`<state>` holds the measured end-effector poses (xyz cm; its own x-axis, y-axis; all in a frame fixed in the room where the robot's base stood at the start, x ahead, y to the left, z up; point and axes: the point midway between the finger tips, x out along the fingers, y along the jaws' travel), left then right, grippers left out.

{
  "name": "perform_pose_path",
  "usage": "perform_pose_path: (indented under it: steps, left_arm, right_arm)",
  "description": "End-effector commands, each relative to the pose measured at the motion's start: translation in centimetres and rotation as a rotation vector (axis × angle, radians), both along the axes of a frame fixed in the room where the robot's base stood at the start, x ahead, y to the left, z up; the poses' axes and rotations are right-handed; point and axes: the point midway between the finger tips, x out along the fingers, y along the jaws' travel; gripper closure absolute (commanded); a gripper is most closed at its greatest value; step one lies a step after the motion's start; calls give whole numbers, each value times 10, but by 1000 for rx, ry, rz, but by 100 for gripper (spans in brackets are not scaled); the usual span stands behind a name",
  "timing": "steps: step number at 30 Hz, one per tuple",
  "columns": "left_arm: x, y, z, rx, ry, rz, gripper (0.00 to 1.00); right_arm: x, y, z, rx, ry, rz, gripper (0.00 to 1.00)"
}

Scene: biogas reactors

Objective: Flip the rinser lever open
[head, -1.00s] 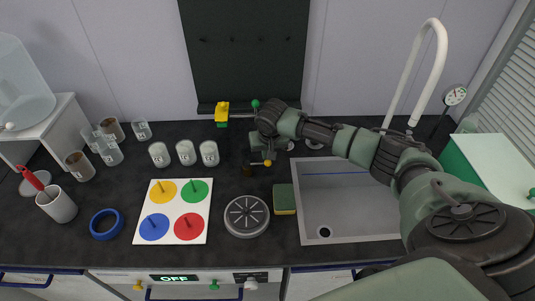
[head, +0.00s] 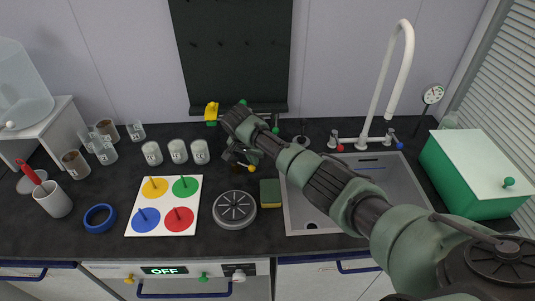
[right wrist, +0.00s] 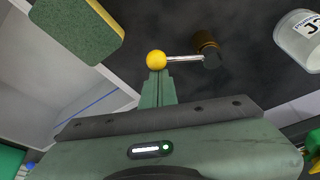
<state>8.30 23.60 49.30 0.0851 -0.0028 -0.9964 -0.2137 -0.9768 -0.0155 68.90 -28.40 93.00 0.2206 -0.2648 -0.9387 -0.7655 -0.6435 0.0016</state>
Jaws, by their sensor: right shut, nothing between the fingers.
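The rinser lever shows in the right wrist view as a yellow ball (right wrist: 156,60) on a thin metal rod, joined to a dark pivot with a brown cylinder (right wrist: 206,42). In the head view the lever's yellow ball (head: 250,168) is left of the sink and behind the sponge. My right gripper (right wrist: 157,88) is shut and empty, its fingertips right at the ball; I cannot tell whether they touch. In the head view the right gripper (head: 245,155) is partly hidden by its own wrist. My left gripper is not in view.
A green and yellow sponge (head: 270,193) and a round grey disc (head: 234,209) lie in front of the lever. The sink (head: 295,207) with its white faucet (head: 394,80) is to the right. Several labelled jars (head: 177,151) stand to the left. A green box (head: 470,185) is at far right.

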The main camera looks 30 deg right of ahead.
Motion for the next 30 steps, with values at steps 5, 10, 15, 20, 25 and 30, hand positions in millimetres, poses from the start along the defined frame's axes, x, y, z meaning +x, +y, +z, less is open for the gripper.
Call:
perform_pose_path:
  steps: [5, 10, 15, 20, 25, 30]
  left_arm:
    - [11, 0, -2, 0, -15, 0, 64]
    - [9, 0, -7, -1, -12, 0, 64]
    - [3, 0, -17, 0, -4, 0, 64]
    - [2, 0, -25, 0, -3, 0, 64]
    - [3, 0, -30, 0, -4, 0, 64]
    - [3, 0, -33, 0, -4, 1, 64]
  right_arm:
    - [1, 15, -1, 3, 2, -154, 100]
    - [-3, 22, -2, 2, 1, -315, 100]
    - [-6, 31, -3, 2, 1, -468, 100]
    - [-8, 38, -2, 1, 2, -591, 100]
    - [-9, 44, -2, 0, 0, -671, 100]
    - [-9, 48, -1, 0, -1, -667, 100]
